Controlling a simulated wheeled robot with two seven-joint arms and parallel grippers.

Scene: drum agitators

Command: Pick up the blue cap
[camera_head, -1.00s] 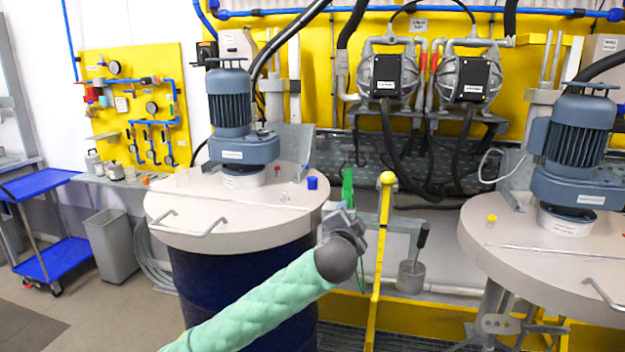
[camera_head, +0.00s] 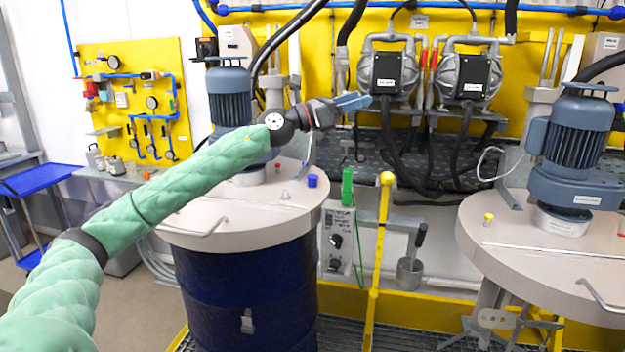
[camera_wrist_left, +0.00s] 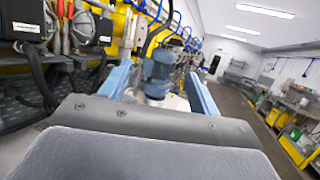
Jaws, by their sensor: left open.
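The blue cap (camera_head: 312,180) sits upright on the right part of the left drum's lid in the head view. My left gripper (camera_head: 362,101) is raised above and to the right of the cap, in front of the left pump, with nothing in it. In the left wrist view its two blue fingers (camera_wrist_left: 160,92) are spread apart, with the right drum's motor showing between them. The cap does not show clearly in the wrist view. My right gripper is not in view.
The left drum lid (camera_head: 250,222) carries a motor (camera_head: 229,95) and small pieces near the cap. A green block (camera_head: 347,187) on a grey box and a yellow post (camera_head: 386,180) stand right of the lid. The right drum lid (camera_head: 530,262) holds a yellow-topped piece (camera_head: 488,219).

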